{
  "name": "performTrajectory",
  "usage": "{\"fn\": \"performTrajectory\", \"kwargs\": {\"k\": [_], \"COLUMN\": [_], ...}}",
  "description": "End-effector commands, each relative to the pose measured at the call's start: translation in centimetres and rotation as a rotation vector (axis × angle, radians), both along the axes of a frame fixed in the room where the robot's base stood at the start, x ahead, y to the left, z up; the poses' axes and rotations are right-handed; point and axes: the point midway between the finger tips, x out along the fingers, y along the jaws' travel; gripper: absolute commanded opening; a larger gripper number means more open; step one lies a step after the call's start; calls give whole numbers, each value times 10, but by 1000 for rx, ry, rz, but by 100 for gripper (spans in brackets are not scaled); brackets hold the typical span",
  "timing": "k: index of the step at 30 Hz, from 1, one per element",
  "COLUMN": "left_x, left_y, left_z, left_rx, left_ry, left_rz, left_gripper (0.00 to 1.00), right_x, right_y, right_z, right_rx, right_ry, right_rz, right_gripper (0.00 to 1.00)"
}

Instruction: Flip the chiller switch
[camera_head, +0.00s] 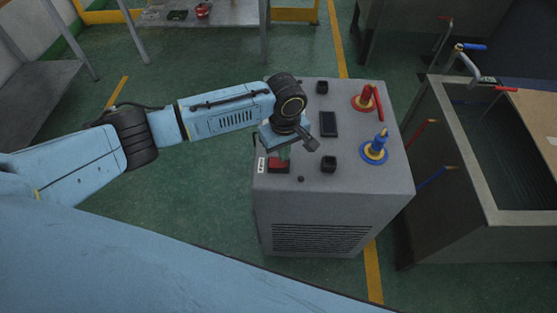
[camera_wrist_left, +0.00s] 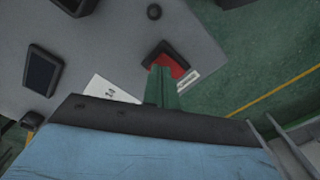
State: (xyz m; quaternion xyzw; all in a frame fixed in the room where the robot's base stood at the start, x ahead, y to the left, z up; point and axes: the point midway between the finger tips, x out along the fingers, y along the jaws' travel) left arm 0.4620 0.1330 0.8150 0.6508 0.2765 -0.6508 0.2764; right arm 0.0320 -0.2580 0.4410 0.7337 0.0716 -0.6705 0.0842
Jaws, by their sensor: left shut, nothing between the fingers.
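The chiller (camera_head: 330,205) is a grey box with a vent grille on its front. Its red rocker switch (camera_head: 277,164) in a black frame sits at the top's front left corner, beside a small white label (camera_head: 262,165). In the left wrist view the red switch (camera_wrist_left: 172,62) is partly hidden by my green fingers. My left gripper (camera_head: 284,152) is shut and empty, fingers pointing down at the switch; in the left wrist view the fingertips (camera_wrist_left: 162,70) overlap it. I cannot tell whether they touch it. My right gripper is not in view.
The top also holds a dark display (camera_head: 328,124), black knobs (camera_head: 328,164), a red valve (camera_head: 366,97) and a blue valve (camera_head: 375,148). A water tank (camera_head: 455,165) stands at the right. Green floor is free left of the chiller.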

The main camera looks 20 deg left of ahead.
Motion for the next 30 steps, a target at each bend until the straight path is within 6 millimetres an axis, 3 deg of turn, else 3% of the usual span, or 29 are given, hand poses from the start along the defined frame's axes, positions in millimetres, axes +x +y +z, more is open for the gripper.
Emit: {"fn": "performTrajectory", "kwargs": {"k": [30], "left_x": [0], "left_y": [0], "left_z": [-9], "left_rx": [-1], "left_ry": [1], "left_rz": [1], "left_gripper": [0], "right_x": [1], "right_y": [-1], "right_z": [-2], "right_rx": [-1], "right_ry": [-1], "right_rz": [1], "right_gripper": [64]}}
